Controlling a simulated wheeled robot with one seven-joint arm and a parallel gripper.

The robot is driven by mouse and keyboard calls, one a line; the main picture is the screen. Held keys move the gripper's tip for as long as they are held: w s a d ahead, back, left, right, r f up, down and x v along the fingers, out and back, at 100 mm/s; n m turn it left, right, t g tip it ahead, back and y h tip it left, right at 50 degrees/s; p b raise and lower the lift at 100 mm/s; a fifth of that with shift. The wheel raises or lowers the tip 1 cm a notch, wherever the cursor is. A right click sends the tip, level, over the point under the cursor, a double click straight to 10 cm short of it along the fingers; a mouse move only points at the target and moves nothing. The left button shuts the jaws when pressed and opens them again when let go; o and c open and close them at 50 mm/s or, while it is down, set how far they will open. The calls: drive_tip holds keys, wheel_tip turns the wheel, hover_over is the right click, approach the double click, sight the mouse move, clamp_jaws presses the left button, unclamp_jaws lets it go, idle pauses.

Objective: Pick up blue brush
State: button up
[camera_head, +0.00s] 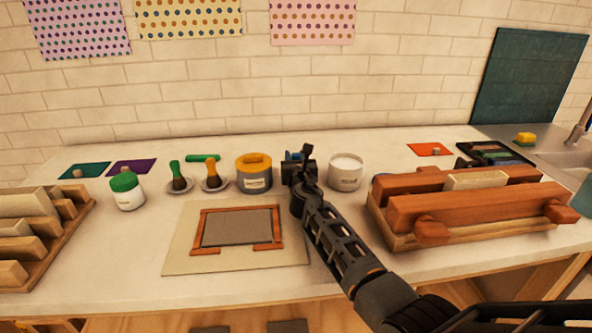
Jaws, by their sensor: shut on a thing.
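My gripper (300,170) is at the back middle of the white counter, between the yellow-lidded grey tub and the white jar. It is shut on the blue brush (292,156), of which only a small blue part shows at the fingers. The gripper and arm hide the rest of the brush and whatever is right below it. I cannot tell whether the brush is clear of the counter.
Left of the grey tub (254,179) stand an orange brush (211,167) and a green brush (175,168) in small dishes. The white jar (346,173) is close on the right.

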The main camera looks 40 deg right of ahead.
drive_tip(key=c, duration=0.4)
drive_tip(key=shift+r, duration=0.1)
drive_tip(key=shift+r+p, duration=0.4)
drive_tip(key=shift+r, duration=0.1)
drive_tip(key=r+p, duration=0.1)
drive_tip(key=r, duration=0.1)
drive_tip(key=r+p, duration=0.1)
drive_tip(key=r, duration=0.1)
drive_tip(key=shift+s+d+p, duration=0.15)
drive_tip(key=shift+d+p, duration=0.15)
drive_tip(key=s+d+r, duration=0.1)
drive_tip(key=d+r, duration=0.1)
drive_tip(key=d, duration=0.1)
drive_tip(key=s+d+r, duration=0.2)
drive_tip(key=d, duration=0.1)
drive_tip(key=s+d+r, duration=0.2)
drive_tip(key=d, duration=0.1)
drive_tip(key=shift+s+d, duration=0.2)
drive_tip(key=shift+s, duration=0.05)
